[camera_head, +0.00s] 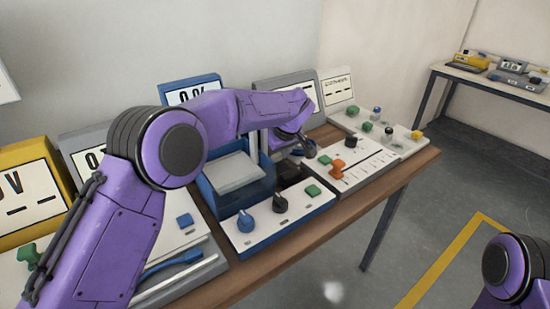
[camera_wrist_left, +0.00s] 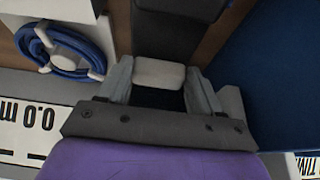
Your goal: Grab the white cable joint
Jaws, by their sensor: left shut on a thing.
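In the left wrist view, a small white block, the white cable joint (camera_wrist_left: 158,74), sits between the two grey fingers of my left gripper (camera_wrist_left: 158,84). The fingers are shut on it, one on each side. In the head view my left gripper (camera_head: 304,147) reaches down over the bench between the blue machine and the grey panel to its right. The joint is hidden from the head view by the gripper and arm. Of my right arm only a purple part shows at the lower right; its gripper is out of frame.
A coiled blue cable (camera_wrist_left: 62,50) lies beside the gripper in the left wrist view. The blue machine (camera_head: 262,232) with knobs stands close to my left arm. A panel with an orange knob (camera_head: 337,168) is to the right. The wooden bench (camera_head: 392,180) ends at its front edge.

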